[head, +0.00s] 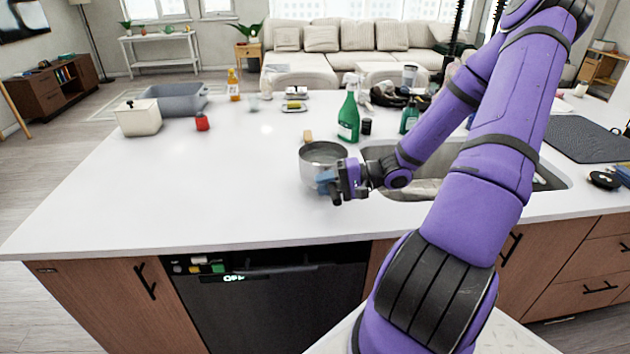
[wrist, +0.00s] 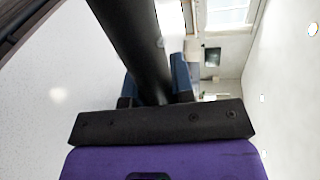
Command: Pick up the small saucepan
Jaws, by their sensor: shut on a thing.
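The small saucepan (head: 312,158) is a round, silvery metal pan on or just above the white island counter, left of the sink. I cannot tell whether its base touches the counter. My gripper (head: 330,184) is at the pan's near right side and hides part of it. In the wrist view, my gripper's blue fingers (wrist: 158,88) stand on both sides of a thick black bar, the saucepan's handle (wrist: 132,35), and are shut on it. The pan's bowl cannot be made out in the wrist view.
The sink (head: 420,189) lies right of the pan, partly behind my arm. A green spray bottle (head: 348,120) and a small dark jar (head: 366,127) stand behind it. The counter's left front is clear.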

